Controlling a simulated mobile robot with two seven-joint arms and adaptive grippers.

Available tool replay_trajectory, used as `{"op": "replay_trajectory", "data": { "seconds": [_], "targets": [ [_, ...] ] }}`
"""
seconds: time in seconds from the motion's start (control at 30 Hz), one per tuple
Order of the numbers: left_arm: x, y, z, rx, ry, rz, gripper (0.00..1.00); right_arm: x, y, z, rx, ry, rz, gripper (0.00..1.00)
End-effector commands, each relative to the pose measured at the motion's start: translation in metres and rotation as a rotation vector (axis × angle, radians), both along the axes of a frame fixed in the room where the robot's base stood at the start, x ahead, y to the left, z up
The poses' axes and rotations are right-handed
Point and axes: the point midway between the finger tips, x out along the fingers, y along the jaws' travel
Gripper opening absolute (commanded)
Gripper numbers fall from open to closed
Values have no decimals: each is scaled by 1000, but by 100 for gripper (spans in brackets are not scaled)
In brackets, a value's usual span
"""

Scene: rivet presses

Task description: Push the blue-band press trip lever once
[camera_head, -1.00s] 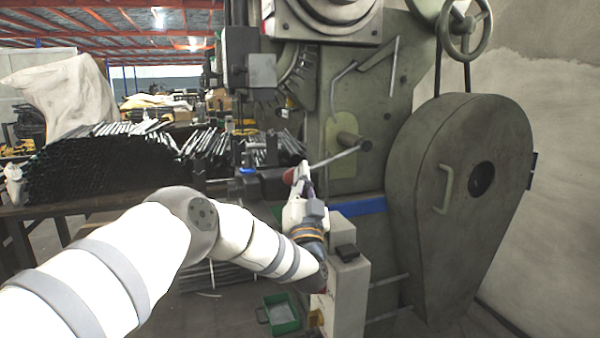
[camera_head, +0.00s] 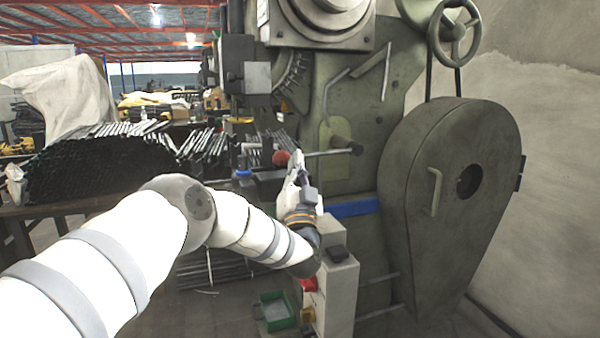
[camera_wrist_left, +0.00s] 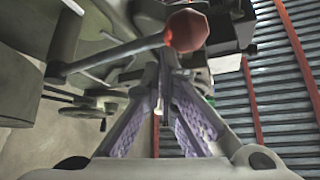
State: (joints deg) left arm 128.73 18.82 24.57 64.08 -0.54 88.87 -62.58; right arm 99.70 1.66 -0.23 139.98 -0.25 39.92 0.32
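The press (camera_head: 330,100) is green, with a blue band (camera_head: 355,208) across its lower body. Its trip lever (camera_head: 325,153) is a thin metal rod, close to level, running left from a hub to a red knob (camera_head: 281,158). My left gripper (camera_head: 298,160) is beside the knob, with its tips close to the rod. In the left wrist view the fingers (camera_wrist_left: 168,62) meet at the tips with nothing between them, and the red knob (camera_wrist_left: 186,31) shows just beyond. I cannot tell if they touch. My right gripper is not in view.
A large green guard (camera_head: 450,200) stands right of the lever. A pale control box (camera_head: 340,290) with a red part is below my left gripper. A green tray (camera_head: 276,311) is on the floor. A table with stacked dark bars (camera_head: 100,170) is at left.

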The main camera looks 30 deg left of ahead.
Motion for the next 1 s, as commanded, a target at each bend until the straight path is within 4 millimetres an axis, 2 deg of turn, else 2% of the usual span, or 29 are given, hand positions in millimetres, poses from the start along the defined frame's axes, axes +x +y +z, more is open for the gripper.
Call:
{"op": "replay_trajectory", "data": {
  "seconds": [0.2, 0.4, 0.6, 1.0],
  "targets": [
    [-31, -32, -33, 2, 3, -6, 0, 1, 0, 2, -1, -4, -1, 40],
    [-51, -51, -54, 2, -1, -6, 0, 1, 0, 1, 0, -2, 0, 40],
    [-58, -58, -59, 3, -2, -6, 0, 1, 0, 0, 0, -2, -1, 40],
    [-58, -58, -58, 3, -4, -6, 0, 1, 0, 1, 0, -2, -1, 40]
  ]
}}
